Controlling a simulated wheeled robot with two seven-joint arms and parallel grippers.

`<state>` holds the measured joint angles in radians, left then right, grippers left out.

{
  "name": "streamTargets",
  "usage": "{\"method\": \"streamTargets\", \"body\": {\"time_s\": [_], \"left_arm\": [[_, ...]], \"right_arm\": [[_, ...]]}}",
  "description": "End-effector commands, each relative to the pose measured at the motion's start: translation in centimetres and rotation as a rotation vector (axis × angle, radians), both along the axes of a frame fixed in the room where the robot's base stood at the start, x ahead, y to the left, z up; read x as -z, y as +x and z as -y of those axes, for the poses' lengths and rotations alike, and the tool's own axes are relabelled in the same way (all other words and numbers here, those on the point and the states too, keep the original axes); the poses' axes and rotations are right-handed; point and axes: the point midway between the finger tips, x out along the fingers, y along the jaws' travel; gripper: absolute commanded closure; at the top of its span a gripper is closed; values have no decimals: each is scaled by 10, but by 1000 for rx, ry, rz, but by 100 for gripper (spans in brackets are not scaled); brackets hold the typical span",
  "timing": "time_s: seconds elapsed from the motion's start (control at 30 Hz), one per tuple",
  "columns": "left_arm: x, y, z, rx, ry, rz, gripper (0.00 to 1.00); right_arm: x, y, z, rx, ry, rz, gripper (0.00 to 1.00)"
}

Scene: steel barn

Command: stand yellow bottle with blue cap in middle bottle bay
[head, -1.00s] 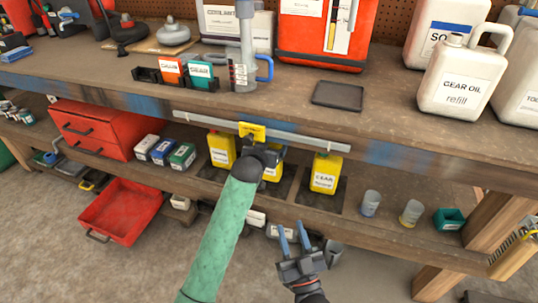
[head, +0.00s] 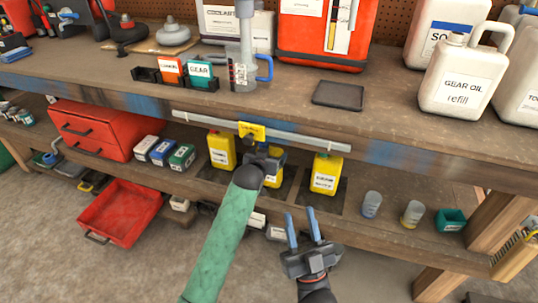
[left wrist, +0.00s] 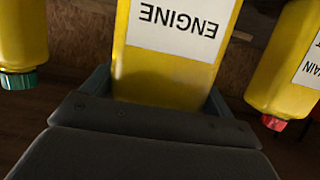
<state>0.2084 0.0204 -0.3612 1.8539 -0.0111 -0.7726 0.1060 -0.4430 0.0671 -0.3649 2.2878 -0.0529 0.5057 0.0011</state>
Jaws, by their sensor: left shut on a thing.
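The yellow bottle (head: 272,179) labelled ENGINE is in my left gripper (head: 265,158), between the two other yellow bottles on the lower shelf. In the left wrist view the same bottle (left wrist: 170,75) sits between the jaws, its label inverted; its cap is hidden by the gripper. It looks upright over the dark middle bay (head: 288,188); I cannot tell whether its base touches the bay floor. My right gripper (head: 302,230) is open and empty, in front of the shelf.
A yellow bottle (head: 221,149) stands to the left and another (head: 326,174) to the right, close beside the held one. The workbench edge and a grey rail (head: 310,141) overhang the bays. Two cups (head: 371,205) stand further right. An open red drawer (head: 120,212) is lower left.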

Motion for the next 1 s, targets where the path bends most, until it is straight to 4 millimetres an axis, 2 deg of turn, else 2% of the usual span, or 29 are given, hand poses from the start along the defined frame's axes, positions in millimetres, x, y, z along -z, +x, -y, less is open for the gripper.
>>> {"method": "streamTargets", "body": {"time_s": [0.57, 0.6, 0.63, 1.0], "left_arm": [[-1, 0, 0, 0, -1, 3, 85], [2, 0, 0, 0, 0, 0, 6], [2, 0, 0, 0, 0, 0, 0], [0, 0, 0, 0, 0, 0, 0]], "right_arm": [[6, 3, -1, -2, -6, -27, 64], [8, 3, -2, -3, -6, -30, 64], [9, 3, -2, -2, -7, -31, 64], [10, 1, -1, -1, -7, -25, 64]]}}
